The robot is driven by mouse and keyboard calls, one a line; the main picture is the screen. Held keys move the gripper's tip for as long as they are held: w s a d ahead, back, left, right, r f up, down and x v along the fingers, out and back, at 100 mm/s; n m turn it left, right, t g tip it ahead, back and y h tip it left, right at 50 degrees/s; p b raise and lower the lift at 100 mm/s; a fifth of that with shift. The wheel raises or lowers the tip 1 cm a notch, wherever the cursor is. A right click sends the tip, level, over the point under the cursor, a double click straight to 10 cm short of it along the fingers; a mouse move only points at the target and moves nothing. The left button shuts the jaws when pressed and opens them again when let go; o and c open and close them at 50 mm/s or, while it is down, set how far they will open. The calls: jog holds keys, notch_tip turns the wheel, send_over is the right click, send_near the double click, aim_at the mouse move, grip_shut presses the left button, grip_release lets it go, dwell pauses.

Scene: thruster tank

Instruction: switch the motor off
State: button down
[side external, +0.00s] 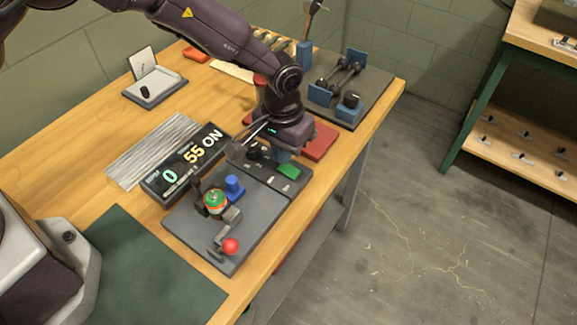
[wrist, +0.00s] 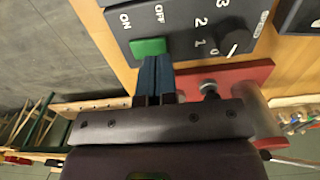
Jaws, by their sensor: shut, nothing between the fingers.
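The control box (side external: 262,178) is a dark panel at the right end of the grey base plate. My gripper (side external: 281,156) is shut and empty, pointing down at the box. In the wrist view the blue fingertips (wrist: 156,62) are right at the switch's edge; I cannot tell whether they touch it. The display (side external: 187,163) reads 0, 55 and ON.
The grey base plate (side external: 214,246) carries a round green and red part (side external: 215,199), a blue block (side external: 234,187) and a red ball knob (side external: 230,246). A red plate (side external: 321,143) lies behind the box. A dark rack (side external: 371,91) stands at the back. The front-left green mat (side external: 143,262) is clear.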

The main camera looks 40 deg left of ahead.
jog(key=shift+f, duration=1.2)
dwell(0.4)
jog(key=shift+r, duration=3.55)
jog(key=shift+s+a+f+m+g, duration=0.2)
jog(key=shift+s+a+f+m, duration=0.1)
jog(key=shift+s, duration=0.2)
jog(key=shift+s+a+f+m+g, duration=0.15)
jog(key=shift+s+f+m+g, duration=0.1)
jog(key=shift+s, duration=0.2)
jog(key=s+a+r+t, duration=0.3)
jog(key=s+a+r, duration=0.7)
jog(key=r, duration=0.3)
jog(key=s+a+r+n+t, duration=0.1)
jog(key=s+a+r+t, duration=0.2)
jog(key=s+a+r, duration=0.7)
notch_tip(320, 180, up, 3)
jog(key=s, duration=0.3)
